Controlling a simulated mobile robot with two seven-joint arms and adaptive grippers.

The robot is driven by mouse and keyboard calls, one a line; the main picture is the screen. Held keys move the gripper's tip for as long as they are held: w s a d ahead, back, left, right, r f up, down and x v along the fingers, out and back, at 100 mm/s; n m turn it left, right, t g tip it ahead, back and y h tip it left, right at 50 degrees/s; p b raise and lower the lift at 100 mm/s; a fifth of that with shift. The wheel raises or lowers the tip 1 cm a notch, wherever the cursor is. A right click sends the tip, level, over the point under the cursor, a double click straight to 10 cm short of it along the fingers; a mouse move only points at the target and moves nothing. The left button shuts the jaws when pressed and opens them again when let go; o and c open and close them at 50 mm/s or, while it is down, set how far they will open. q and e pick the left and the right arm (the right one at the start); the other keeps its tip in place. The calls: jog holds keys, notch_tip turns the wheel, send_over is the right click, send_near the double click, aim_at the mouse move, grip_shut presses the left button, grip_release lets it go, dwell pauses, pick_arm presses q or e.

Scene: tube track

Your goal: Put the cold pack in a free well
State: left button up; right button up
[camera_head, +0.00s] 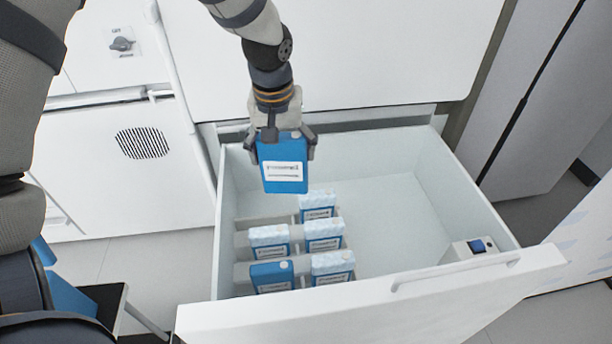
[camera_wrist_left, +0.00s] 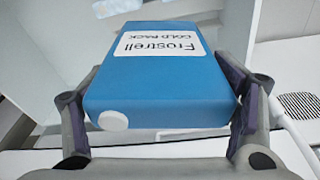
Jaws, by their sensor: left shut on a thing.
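My left gripper (camera_head: 282,142) is shut on a blue cold pack (camera_head: 283,176) with a white label and a white cap. It holds the pack upright above the open drawer (camera_head: 385,215), near its back left. In the left wrist view the pack (camera_wrist_left: 165,90) sits between both fingers, its "Frostrell cold pack" label showing upside down. Below it in the drawer is a rack with two columns of wells. The back left well (camera_head: 266,222) looks empty. A frosted pack (camera_head: 317,206) stands in the back right well. My right gripper is not in view.
Two frosted packs (camera_head: 270,241) (camera_head: 323,235) fill the middle row. A plain blue pack (camera_head: 271,276) and a frosted pack (camera_head: 332,267) fill the front row. A small box with a blue switch (camera_head: 477,246) is at the drawer's front right. The drawer's right side is otherwise clear.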

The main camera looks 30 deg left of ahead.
pick_arm(q)
jog(key=w+a+f+n+b, duration=0.2)
jog(key=a+f, duration=0.4)
jog(key=a, duration=0.2)
jog(key=shift+f+y, duration=0.15)
jog(key=shift+y, duration=0.15)
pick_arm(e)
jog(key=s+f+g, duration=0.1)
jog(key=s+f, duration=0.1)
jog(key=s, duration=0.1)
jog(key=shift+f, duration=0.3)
pick_arm(q)
jog(key=shift+a, duration=0.1)
notch_tip(320, 180, down, 9)
jog(key=b, duration=0.2)
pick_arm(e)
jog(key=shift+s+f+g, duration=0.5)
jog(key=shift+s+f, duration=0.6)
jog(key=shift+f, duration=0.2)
pick_arm(q)
jog(key=shift+f+b, duration=0.65)
jog(key=shift+f, duration=1.05)
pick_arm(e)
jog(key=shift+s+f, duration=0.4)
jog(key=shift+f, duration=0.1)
